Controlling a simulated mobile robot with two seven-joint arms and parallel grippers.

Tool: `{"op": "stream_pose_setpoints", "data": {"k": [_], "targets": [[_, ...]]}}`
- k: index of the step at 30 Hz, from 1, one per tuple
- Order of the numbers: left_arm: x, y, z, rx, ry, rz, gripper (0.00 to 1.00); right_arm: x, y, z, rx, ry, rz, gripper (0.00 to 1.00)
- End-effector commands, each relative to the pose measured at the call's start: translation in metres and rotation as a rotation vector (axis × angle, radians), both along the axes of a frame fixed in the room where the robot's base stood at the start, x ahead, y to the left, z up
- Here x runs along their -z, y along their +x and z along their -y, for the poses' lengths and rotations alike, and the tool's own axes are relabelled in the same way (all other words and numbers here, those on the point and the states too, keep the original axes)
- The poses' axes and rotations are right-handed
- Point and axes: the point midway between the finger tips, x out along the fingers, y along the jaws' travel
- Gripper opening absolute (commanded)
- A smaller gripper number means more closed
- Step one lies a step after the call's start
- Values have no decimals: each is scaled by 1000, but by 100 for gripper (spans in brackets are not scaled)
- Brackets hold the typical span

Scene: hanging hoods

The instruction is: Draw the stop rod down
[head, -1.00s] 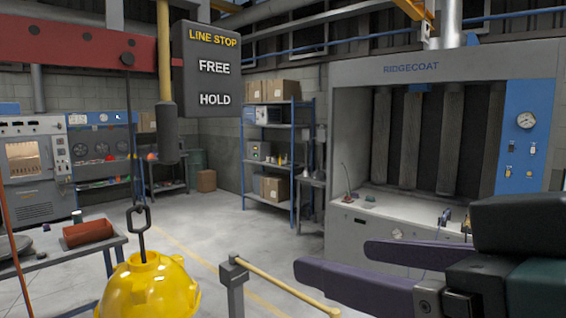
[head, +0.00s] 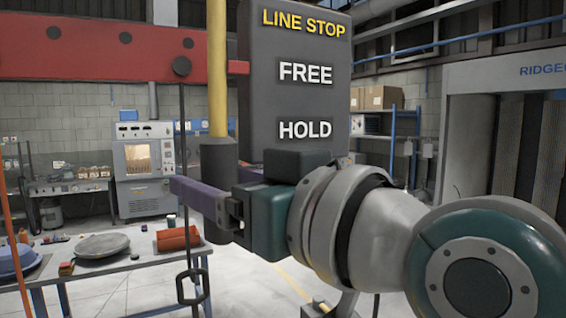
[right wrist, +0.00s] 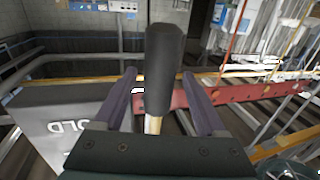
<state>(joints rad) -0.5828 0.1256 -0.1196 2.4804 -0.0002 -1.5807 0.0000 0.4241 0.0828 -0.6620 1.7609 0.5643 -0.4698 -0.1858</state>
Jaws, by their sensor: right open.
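The stop rod (head: 217,70) is a yellow rod hanging beside the dark LINE STOP plate (head: 303,103), which reads FREE above HOLD. Its dark cylindrical grip (head: 215,160) hangs near the HOLD mark. My right gripper (head: 205,191) is at the grip's lower part, which it partly hides. In the right wrist view the grip (right wrist: 164,65) stands between the two open purple fingers (right wrist: 159,76), with gaps showing at both sides. The plate (right wrist: 62,128) also shows there. My left gripper is not in view.
A red beam (head: 90,52) runs behind the rod. A dark line with a metal link (head: 193,286) hangs left of my gripper.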

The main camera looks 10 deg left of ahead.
Motion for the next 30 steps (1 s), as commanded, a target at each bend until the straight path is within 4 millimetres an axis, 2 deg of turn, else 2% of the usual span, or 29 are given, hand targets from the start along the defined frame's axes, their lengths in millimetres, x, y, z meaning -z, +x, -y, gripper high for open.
{"op": "stream_pose_setpoints", "data": {"k": [11,30], "targets": [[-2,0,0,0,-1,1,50,0,3,-4,0,-1,1,74],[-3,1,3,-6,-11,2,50,0,3,-4,0,0,0,3]]}}
